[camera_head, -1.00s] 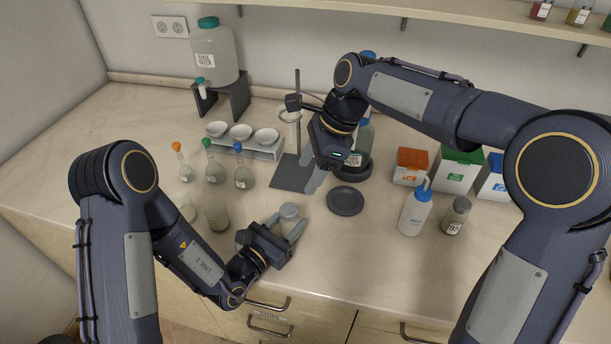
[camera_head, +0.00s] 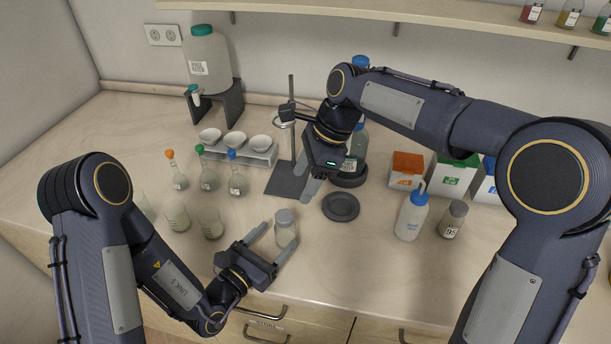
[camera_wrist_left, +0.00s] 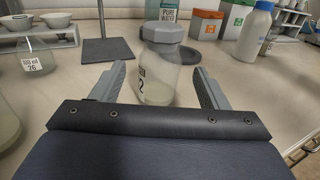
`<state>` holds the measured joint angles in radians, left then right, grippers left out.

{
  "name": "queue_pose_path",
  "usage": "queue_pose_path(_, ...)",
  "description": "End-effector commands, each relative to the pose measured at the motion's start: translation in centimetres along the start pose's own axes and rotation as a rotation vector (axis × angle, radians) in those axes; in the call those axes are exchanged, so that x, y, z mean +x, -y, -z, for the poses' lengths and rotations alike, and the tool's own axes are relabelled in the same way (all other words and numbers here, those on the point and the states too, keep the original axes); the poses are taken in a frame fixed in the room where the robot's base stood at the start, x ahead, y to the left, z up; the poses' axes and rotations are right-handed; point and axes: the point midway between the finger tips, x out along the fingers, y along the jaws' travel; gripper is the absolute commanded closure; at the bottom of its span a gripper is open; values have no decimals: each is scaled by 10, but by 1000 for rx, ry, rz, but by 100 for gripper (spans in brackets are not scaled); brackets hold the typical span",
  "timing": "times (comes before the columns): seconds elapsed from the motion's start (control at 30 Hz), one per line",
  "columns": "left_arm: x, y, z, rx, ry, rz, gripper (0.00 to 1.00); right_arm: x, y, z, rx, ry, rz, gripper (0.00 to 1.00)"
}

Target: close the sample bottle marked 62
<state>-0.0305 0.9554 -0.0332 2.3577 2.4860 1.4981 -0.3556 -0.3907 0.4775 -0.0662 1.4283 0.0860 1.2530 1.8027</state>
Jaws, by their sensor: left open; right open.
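A clear sample bottle (camera_head: 286,232) stands upright on the bench front with a grey lid (camera_head: 285,216) on its mouth. In the left wrist view the bottle (camera_wrist_left: 158,84) shows a partly visible label with a 2; the first digit is hard to read. The lid (camera_wrist_left: 164,32) looks level; how tightly it sits cannot be told. My left gripper (camera_head: 278,238) is open, low at the bench, its fingers on either side of the bottle with gaps. My right gripper (camera_head: 309,192) is open and empty, pointing down above the bench, behind the bottle.
A dark round plate (camera_head: 341,207) lies right of the bottle. A stand (camera_head: 283,181) is behind, beside my right gripper. Flasks and beakers (camera_head: 210,223) stand to the left. A wash bottle (camera_head: 412,215) and a lidded jar (camera_head: 453,220) stand to the right.

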Motion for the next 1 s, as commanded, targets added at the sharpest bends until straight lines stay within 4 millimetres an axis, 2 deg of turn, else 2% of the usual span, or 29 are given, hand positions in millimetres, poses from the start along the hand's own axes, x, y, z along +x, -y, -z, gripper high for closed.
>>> queue_pose_path(0.1, -20, -1, 2, -1, -1, -3, 32, 7, 0, 3, 0, 0, 0, 37)
queue_pose_path(0.3, -36, 0, 1, 0, 0, -1, 32, 10, 0, 4, 0, 0, 0, 37)
queue_pose_path(0.8, -37, 0, 0, 0, 1, 1, 32, 9, 0, 4, -1, 0, 1, 37)
queue_pose_path(0.9, -37, 4, -12, 15, 28, 33, 32, 4, -4, 9, -24, 4, 11, 37)
queue_pose_path(0.97, -37, 9, -30, 40, 69, 85, 32, -3, -10, 16, -60, 8, 25, 37)
queue_pose_path(1.0, -38, 16, -46, 68, 105, 138, 32, -10, -16, 22, -97, 11, 41, 37)
